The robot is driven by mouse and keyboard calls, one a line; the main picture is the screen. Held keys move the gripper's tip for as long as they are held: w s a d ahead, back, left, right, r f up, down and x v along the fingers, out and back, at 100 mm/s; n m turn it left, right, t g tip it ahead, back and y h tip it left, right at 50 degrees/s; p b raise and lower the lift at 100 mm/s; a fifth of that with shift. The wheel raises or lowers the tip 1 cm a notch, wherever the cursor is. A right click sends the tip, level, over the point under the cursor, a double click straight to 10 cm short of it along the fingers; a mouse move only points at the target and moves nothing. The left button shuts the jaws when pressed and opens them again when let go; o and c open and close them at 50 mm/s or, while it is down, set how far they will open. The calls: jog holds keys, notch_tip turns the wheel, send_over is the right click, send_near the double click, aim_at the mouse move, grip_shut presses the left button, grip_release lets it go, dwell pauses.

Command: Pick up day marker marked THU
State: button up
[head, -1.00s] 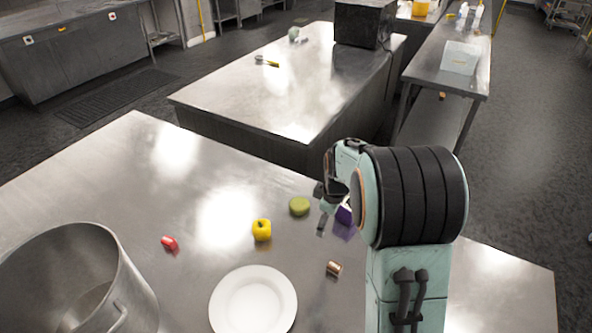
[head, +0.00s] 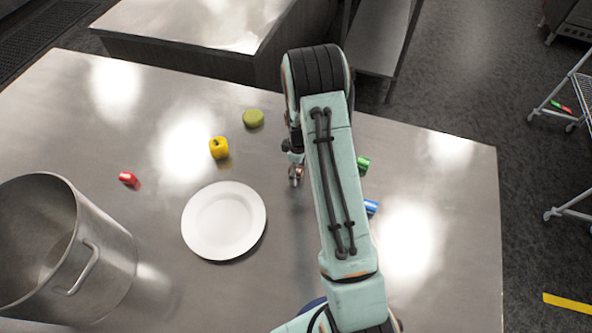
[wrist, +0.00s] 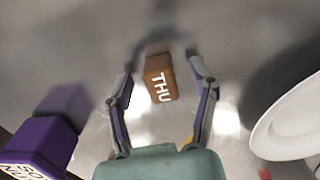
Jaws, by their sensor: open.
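The THU marker (wrist: 158,78) is a small brown-orange block with white letters "THU", lying on the steel table. In the wrist view it sits ahead, between the two fingers of my gripper (wrist: 159,66). The fingers are open, with a gap on each side of the marker. In the head view my gripper (head: 294,168) points down over the table, to the right of the plate. A small copper-coloured bit of the marker (head: 296,180) shows at the fingertips there; the rest is hard to make out.
A purple lettered block (wrist: 38,148) is at left in the wrist view. A white plate (head: 224,220), a large pot (head: 105,262), a red marker (head: 128,178), a yellow object (head: 219,147), an olive round object (head: 253,118), a green marker (head: 363,164) and a blue marker (head: 371,207) share the table.

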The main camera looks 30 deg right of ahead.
jog(key=c, duration=1)
jog(key=shift+c, duration=0.2)
jog(key=shift+r, duration=0.15)
